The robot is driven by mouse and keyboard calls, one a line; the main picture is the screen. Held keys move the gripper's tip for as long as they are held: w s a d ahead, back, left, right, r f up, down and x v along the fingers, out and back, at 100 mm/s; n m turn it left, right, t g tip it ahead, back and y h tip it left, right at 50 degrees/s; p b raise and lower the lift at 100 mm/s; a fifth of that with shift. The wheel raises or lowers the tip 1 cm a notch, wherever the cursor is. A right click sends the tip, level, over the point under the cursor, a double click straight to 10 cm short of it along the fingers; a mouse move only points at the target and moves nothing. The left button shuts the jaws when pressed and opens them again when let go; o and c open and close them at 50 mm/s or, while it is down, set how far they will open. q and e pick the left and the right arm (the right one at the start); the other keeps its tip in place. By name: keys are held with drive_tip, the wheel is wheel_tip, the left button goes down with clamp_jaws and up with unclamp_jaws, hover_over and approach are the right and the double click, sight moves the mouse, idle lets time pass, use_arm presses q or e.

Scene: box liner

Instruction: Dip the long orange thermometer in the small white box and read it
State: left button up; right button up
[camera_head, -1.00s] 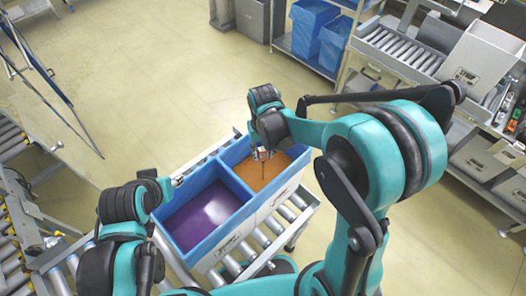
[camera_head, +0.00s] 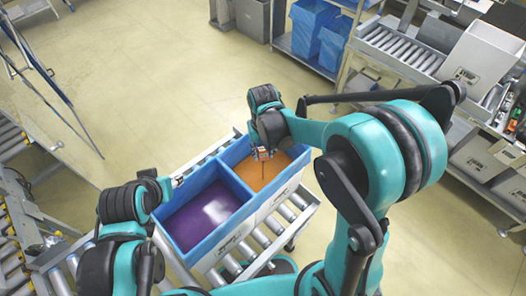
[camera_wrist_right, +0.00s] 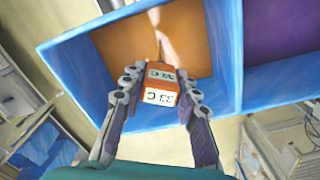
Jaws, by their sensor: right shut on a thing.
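My right gripper (camera_head: 262,153) is over the box with orange contents (camera_head: 268,172). It is shut on the orange head of the thermometer (camera_wrist_right: 159,86), which also shows in the head view as a thin probe (camera_head: 262,172) pointing down into that box. In the right wrist view the fingers (camera_wrist_right: 157,92) clasp the head from both sides. The box has a white outside (camera_head: 279,204) and a blue inside.
A blue-lined box with purple contents (camera_head: 203,217) stands directly beside the orange one, on a roller cart (camera_head: 262,237). Blue bins (camera_head: 318,28) stand on a shelf at the back. A roller conveyor (camera_head: 400,50) is at the right. The floor between is clear.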

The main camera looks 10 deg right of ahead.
wheel_tip(320, 180, up, 25)
drive_tip(key=p, duration=1.8)
drive_tip(key=shift+f, duration=0.15)
idle(0.8)
